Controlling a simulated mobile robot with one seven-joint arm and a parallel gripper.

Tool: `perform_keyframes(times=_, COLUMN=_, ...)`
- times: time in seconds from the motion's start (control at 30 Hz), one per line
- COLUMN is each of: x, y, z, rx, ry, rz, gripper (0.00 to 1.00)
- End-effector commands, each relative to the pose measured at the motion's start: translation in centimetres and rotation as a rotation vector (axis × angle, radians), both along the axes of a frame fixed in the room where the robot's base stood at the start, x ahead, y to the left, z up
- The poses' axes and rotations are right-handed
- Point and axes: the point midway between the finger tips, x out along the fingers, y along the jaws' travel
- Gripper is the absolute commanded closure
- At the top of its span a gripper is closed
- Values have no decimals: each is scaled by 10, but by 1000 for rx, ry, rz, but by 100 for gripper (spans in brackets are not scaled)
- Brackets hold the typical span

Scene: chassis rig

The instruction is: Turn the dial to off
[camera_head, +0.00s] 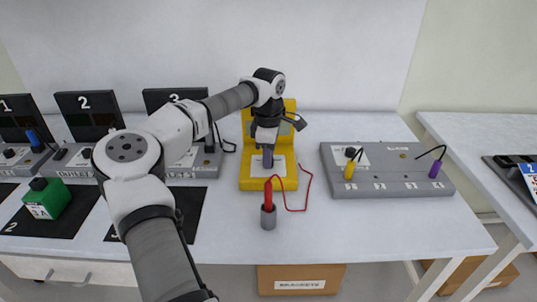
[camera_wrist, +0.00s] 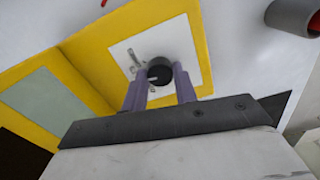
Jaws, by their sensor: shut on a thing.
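The dial (camera_wrist: 159,71) is a black knob with a light pointer line, on a white plate with small marks on a yellow unit (camera_wrist: 97,40). In the head view the yellow unit (camera_head: 252,184) stands mid-table. My gripper (camera_head: 267,162) points down over its lower face and hides the dial there. In the wrist view the purple fingers of my gripper (camera_wrist: 161,76) are shut on the dial, one on each side. The pointer line lies slanted, and the marks on the plate are too small to read.
A red probe (camera_head: 268,193) stands in a grey cup (camera_head: 268,217) just in front of the yellow unit, its red wire looping right. A grey panel (camera_head: 400,188) with yellow and purple plugs is to the right. A green block (camera_head: 46,199) and numbered stations are left.

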Motion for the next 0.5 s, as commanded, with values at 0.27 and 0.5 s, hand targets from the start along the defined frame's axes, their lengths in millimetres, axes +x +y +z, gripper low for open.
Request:
perform_keyframes(times=0.27, x=0, y=1, z=0, rx=1, ry=-2, rz=262, gripper=94)
perform_keyframes(times=0.5, x=1, y=1, z=0, rx=2, ry=-2, rz=488, gripper=94)
